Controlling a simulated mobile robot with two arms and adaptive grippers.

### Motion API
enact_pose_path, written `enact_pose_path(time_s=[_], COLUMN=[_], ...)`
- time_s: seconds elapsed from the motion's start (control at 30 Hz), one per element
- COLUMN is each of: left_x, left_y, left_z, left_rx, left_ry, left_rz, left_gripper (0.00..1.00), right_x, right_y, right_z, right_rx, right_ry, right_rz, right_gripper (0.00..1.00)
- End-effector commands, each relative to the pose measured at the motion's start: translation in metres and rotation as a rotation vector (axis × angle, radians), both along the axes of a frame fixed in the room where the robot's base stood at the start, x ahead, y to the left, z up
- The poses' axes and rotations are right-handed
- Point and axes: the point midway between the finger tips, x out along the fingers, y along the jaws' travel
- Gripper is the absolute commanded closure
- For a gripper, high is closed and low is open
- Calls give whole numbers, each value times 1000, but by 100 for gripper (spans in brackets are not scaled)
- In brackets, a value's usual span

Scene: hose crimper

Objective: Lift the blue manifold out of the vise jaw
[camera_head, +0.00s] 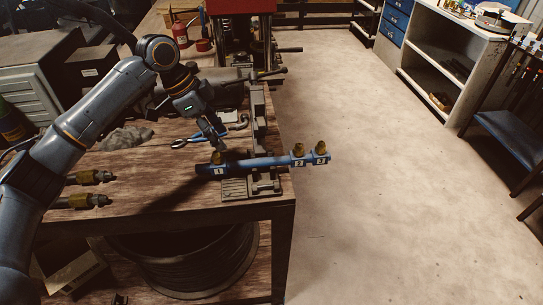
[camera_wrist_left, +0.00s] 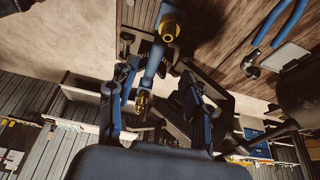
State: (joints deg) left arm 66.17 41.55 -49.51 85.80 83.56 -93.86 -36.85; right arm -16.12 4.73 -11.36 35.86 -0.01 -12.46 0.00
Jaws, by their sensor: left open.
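The blue manifold (camera_head: 250,164) is a long tube with brass fittings and white number labels 1, 2 and 3. It lies across the vise (camera_head: 236,188) at the bench's right edge, and its right end sticks out past the edge. My left gripper (camera_head: 219,144) is above the manifold's left part, near the fitting by label 1. In the left wrist view the manifold (camera_wrist_left: 152,70) shows between the spread fingers of my left gripper (camera_wrist_left: 155,88), which is open. I cannot tell whether any finger touches it. My right gripper is not in view.
Blue-handled pliers (camera_head: 184,142) and a grey cloth (camera_head: 124,138) lie on the bench behind the manifold. Two brass-ended hose fittings (camera_head: 90,178) lie at the left. A red machine (camera_head: 239,8) stands at the back. The floor right of the bench is clear.

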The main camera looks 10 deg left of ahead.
Motion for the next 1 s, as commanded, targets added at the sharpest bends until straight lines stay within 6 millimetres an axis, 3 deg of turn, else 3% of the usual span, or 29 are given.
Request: enact_pose_path(time_s=[0.1, 0.27, 0.47, 0.63, 0.8, 1.0], left_x=[2, 5, 6, 9, 11, 12], left_y=[-10, -17, -22, -31, -38, -38], left_z=[-22, -42, -53, -77, -95, -97], left_rx=[0, 1, 0, 1, 0, 0], left_ry=[4, 2, 1, 3, 0, -1], left_rz=[-1, 1, 0, 0, 0, 0], left_gripper=[50, 50, 50, 50, 50, 50], right_x=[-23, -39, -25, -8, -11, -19], right_y=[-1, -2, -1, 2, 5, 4], right_z=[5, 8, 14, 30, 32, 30], right_rx=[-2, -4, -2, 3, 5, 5], right_ry=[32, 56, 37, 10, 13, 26], right_rz=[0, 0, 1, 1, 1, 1], right_gripper=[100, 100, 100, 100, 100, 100])
